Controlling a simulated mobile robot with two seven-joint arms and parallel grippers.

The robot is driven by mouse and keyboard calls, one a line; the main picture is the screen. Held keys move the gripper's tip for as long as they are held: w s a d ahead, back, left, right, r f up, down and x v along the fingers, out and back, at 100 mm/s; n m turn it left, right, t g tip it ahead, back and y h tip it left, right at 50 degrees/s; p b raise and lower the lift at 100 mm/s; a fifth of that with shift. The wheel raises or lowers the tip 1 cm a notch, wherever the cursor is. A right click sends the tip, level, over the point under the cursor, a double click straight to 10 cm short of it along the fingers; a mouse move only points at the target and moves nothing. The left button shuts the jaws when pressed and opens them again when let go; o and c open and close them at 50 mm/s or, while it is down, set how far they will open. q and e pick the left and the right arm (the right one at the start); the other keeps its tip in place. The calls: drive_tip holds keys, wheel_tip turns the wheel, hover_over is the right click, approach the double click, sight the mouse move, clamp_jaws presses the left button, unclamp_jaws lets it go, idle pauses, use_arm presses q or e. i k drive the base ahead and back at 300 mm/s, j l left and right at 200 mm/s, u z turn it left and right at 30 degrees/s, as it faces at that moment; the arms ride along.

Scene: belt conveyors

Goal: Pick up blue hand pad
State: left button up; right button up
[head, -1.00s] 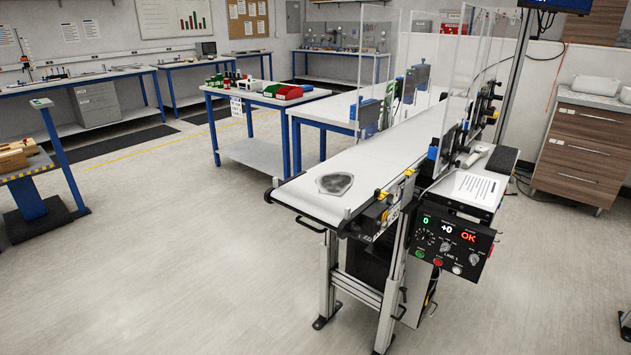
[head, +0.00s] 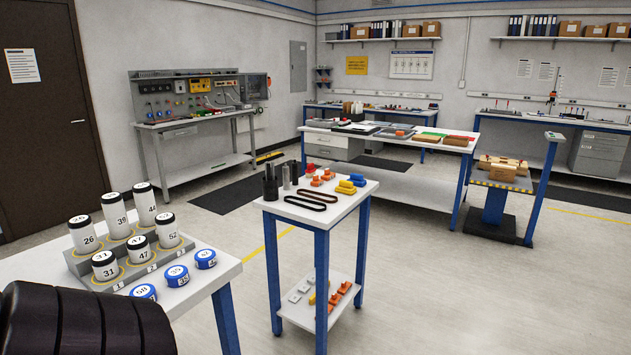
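I cannot make out a blue hand pad in the head view. Blue items in view are several small round blue pieces with white numbered tops, such as one marked 35 (head: 177,275), on the white table at the left. A small blue piece (head: 346,187) lies with yellow ones on the small table in the middle. Neither of my grippers is in view.
The small blue-legged table (head: 340,210) stands in the middle, with black cylinders and orange parts. A numbered-bottle rack (head: 128,272) is at the left. A black ribbed shape (head: 85,325) fills the lower left corner. Open floor (head: 460,305) lies at the right.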

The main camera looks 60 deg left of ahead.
sight(358, 180)
drive_tip(key=u, duration=1.7)
drive_tip(key=i+u, duration=0.1)
drive_tip(key=u, duration=0.25)
drive_tip(key=i+l+u, duration=0.1)
drive_tip(key=u, duration=0.25)
drive_tip(key=l+u, duration=0.15)
drive_tip(key=u, duration=0.2)
drive_tip(key=i+l+u, duration=0.35)
drive_tip(key=l, duration=0.15)
drive_tip(key=l+u, duration=0.15)
drive_tip(key=l, duration=0.15)
drive_tip(key=i+l+u, duration=0.15)
drive_tip(key=l, duration=0.3)
drive_tip(key=i+l+u, duration=0.15)
drive_tip(key=l, duration=0.25)
drive_tip(key=i+l, duration=0.15)
drive_tip(key=l, duration=0.7)
drive_tip(key=i+l+u, duration=0.1)
drive_tip(key=l, duration=0.8)
drive_tip(key=i+l+u, duration=0.1)
drive_tip(key=l, duration=0.8)
